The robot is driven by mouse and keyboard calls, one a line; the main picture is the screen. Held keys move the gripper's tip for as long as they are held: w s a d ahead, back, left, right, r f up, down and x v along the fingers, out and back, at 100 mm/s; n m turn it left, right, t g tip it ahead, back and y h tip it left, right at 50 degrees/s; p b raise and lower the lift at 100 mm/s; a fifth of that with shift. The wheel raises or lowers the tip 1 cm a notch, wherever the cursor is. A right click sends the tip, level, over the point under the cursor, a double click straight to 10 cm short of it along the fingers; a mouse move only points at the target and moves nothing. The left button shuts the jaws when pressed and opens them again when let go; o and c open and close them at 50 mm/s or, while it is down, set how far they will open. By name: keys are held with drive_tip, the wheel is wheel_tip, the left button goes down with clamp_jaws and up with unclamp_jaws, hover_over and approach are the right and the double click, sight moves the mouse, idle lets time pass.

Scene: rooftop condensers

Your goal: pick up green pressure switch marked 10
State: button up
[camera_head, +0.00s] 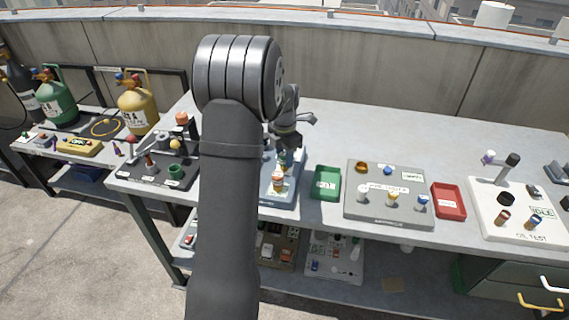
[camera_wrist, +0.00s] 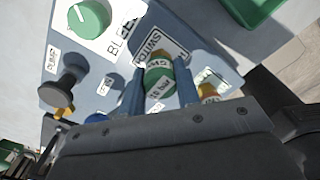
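In the wrist view, a green pressure switch (camera_wrist: 159,80) with an amber and white band stands between the two blue fingers of my gripper (camera_wrist: 160,92). Its white lettering seems to read 10 bar. The fingers lie against both its sides, with no clear gap showing. It is over the blue-grey panel near a SWITCH label; whether its base still touches the panel is hidden. An amber-topped part (camera_wrist: 208,93) stands just right of the right finger. In the head view, my gripper (camera_head: 287,152) is low over the blue-grey panel (camera_head: 291,200), partly hidden by my arm.
A green dial (camera_wrist: 89,19) and a dark knob (camera_wrist: 66,88) rise from the panel. A green tray (camera_head: 326,183), a grey fixture board (camera_head: 360,215) and a red tray (camera_head: 449,201) stand to the right. The bench behind them is clear.

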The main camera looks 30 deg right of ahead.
drive_tip(key=c, duration=0.4)
drive_tip(key=shift+r, duration=0.1)
